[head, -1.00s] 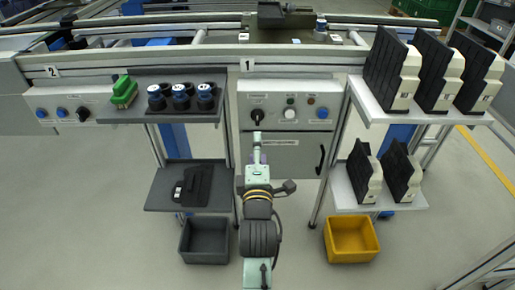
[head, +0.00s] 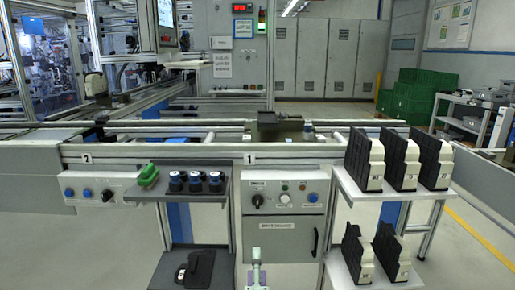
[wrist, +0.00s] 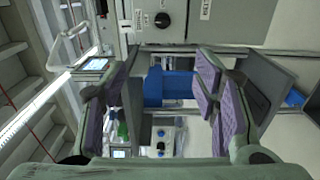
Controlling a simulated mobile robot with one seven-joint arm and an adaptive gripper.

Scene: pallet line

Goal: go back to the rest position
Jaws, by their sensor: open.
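My gripper (wrist: 158,100) is open in the wrist view, with purple-padded fingers spread to the left and right. Nothing is between the fingers; a blue part, a panel and the workstation show behind the gap. In the head view only the tip end of my arm (head: 256,268) shows at the bottom middle, in front of the station 1 cabinet (head: 283,232). Whether it touches anything cannot be told, but it appears free. The rest of my arm is below the picture.
A left shelf (head: 190,190) holds a green piece (head: 149,175) and several dark blue-topped cylinders (head: 195,182). A lower shelf (head: 165,275) holds a black part (head: 196,268). Black-and-white modules (head: 365,160) stand on the right shelves. Conveyor rails (head: 200,133) run behind. Floor shows at left.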

